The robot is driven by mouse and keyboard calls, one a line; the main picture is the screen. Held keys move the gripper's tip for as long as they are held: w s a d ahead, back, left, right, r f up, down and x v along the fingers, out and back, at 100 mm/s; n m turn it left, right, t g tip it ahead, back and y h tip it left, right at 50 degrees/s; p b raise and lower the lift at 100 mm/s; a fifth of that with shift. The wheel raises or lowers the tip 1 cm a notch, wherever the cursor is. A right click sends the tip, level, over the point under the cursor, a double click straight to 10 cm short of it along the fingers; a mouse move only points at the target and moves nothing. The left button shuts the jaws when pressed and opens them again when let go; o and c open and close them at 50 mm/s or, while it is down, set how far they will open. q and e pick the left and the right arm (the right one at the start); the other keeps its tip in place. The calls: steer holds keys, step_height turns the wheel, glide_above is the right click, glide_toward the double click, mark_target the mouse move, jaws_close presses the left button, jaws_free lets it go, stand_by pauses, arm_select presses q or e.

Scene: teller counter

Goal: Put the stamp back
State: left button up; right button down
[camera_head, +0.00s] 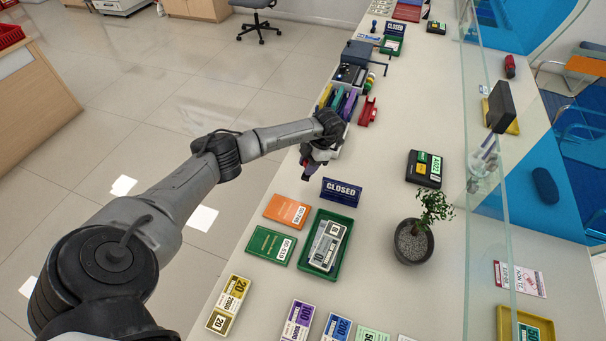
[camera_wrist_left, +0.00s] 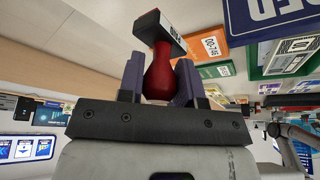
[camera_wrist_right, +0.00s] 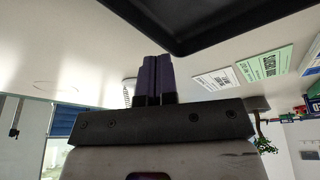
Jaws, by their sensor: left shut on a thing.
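My left gripper (camera_head: 307,163) is over the counter, behind the blue CLOSED sign (camera_head: 341,191). In the left wrist view, the left gripper (camera_wrist_left: 158,82) is shut on the red handle of a stamp (camera_wrist_left: 158,70). The stamp's dark and white block, with lettering on its side, points away from the palm. In the head view the stamp is mostly hidden by the gripper. A small red stand (camera_head: 368,111) is on the counter beyond the gripper; whether it is the stamp's holder I cannot tell. My right gripper (camera_wrist_right: 156,80) shows only in its wrist view, shut and empty.
An orange booklet (camera_head: 287,211), a green booklet (camera_head: 270,246) and a green tray (camera_head: 342,251) with banknotes lie nearer me. A black device (camera_head: 424,168), a potted plant (camera_head: 412,241) and a glass screen are to the right. The counter's middle is clear.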

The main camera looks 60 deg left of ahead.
arm_select(q)
steer(key=shift+s+a+f, duration=0.35)
steer(key=shift+s+f, duration=0.15)
steer(key=shift+s, duration=0.25)
arm_select(e)
steer(key=shift+d, duration=0.1)
arm_select(q)
steer(key=shift+f+b, duration=0.35)
steer(key=shift+f, duration=1.7)
arm_select(e)
steer(key=shift+f, duration=0.3)
steer(key=shift+f, duration=0.1)
arm_select(q)
steer(key=shift+f, duration=0.15)
arm_select(e)
steer(key=shift+f, duration=0.1)
arm_select(q)
steer(key=o, duration=0.8)
